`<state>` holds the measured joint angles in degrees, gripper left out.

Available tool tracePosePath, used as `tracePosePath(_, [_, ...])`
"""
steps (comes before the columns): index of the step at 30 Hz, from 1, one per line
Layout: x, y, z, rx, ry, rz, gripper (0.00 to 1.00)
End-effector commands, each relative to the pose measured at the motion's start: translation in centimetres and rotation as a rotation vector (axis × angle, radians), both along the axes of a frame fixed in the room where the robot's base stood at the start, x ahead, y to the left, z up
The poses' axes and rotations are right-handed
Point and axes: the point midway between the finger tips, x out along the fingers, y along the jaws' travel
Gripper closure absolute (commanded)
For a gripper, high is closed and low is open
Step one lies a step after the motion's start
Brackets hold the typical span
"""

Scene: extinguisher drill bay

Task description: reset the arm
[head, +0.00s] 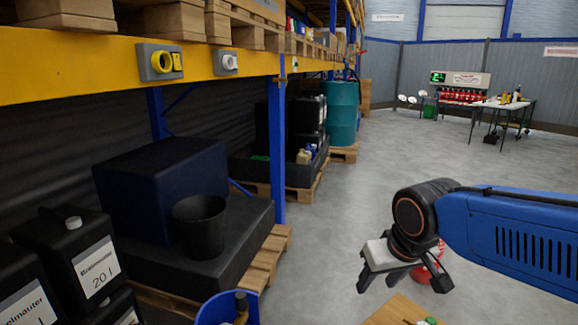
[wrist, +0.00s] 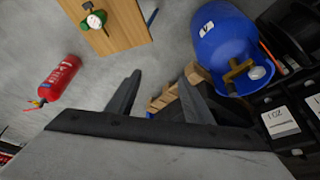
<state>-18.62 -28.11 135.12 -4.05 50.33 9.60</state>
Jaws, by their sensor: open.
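My gripper (head: 404,284) hangs at the end of my blue arm in the right part of the head view. Its two dark fingers are spread apart with nothing between them. In the wrist view the open fingers (wrist: 162,80) point over the grey floor, with a pallet corner (wrist: 165,99) showing behind them. A red fire extinguisher (wrist: 58,82) is at the left of the wrist view, apart from the fingers. In the head view it (head: 430,268) is partly hidden behind my gripper.
A blue gas cylinder (head: 218,312) stands at bottom centre, beside pallets with black canisters (head: 88,262). A wooden top (wrist: 122,28) carries a small green-and-white item (wrist: 94,20). A blue-and-yellow rack (head: 278,150) runs along the left. Open floor (head: 400,150) extends toward a far table (head: 503,104).

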Motion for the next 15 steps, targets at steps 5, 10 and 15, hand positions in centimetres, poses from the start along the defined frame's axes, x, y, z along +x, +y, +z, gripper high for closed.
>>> tracePosePath(5, [-4.2,-4.9,-0.8,0.003,-0.009,-0.082,0.53])
tracePosePath(10, [-8.0,-7.9,-2.0,0.003,-0.012,-0.142,0.53])
tracePosePath(15, [-10.5,-9.4,-2.9,0.002,-0.013,-0.179,0.53])
